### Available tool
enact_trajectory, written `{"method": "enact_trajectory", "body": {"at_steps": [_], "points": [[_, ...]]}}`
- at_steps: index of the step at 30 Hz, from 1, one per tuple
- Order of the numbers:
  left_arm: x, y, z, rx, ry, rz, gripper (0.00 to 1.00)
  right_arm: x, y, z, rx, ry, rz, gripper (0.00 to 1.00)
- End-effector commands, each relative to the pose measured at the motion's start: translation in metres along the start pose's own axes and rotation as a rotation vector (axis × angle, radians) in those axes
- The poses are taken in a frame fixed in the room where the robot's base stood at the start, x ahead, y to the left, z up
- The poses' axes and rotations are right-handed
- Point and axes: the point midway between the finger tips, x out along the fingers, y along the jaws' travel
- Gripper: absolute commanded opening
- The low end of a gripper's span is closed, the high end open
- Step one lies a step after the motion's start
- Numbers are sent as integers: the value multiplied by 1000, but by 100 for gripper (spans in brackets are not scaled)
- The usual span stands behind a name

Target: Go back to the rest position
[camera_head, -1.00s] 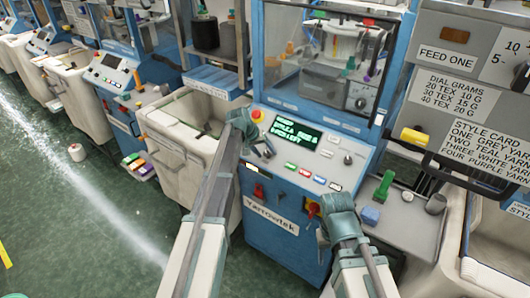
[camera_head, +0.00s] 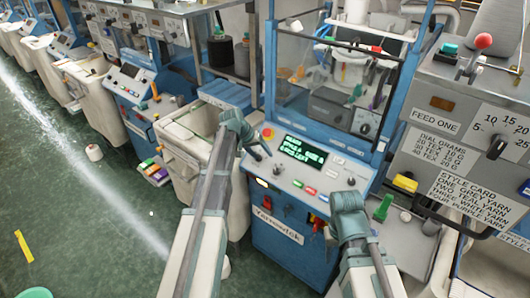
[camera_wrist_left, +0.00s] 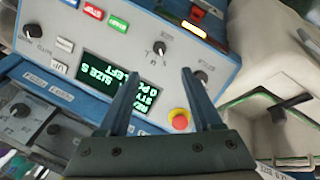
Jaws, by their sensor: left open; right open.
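My left gripper (camera_head: 256,150) is in the head view over the left side of the blue Yarrowtek machine's control panel (camera_head: 328,185). In the left wrist view its two fingers (camera_wrist_left: 158,100) are spread apart with nothing between them, in front of the panel's green-lettered screen (camera_wrist_left: 110,78) and red-and-yellow stop button (camera_wrist_left: 180,120). I cannot tell whether a finger touches the panel. My right gripper (camera_head: 335,197) is at the panel's lower right edge, empty as far as I can see; its fingertips are hard to make out.
A cream bin (camera_head: 180,145) stands left of the panel. A grey shelf with a green item (camera_head: 383,208) and the feed unit (camera_head: 440,130) are on the right.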

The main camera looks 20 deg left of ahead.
Motion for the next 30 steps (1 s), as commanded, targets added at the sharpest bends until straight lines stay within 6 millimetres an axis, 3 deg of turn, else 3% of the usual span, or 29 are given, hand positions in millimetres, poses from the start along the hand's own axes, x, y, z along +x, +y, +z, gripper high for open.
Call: {"method": "enact_trajectory", "body": {"at_steps": [14, 17, 20, 23, 27, 30], "points": [[-3, 0, 0, 0, 0, 0, 66, -2, 0, 0, 1, 0, 0, 50], [0, 6, 8, 9, -11, -4, 66, 0, 0, 0, 1, 0, 0, 50], [11, 28, 39, 47, -54, -21, 66, 6, -1, 0, 1, 0, 0, 50], [26, 62, 93, 117, -129, -59, 66, 16, -2, -1, 0, 0, 0, 50], [40, 106, 187, 239, -250, -144, 66, 32, -3, -2, -1, 0, 0, 50], [42, 124, 251, 324, -323, -216, 66, 42, -4, -2, -2, 0, 0, 50]]}}
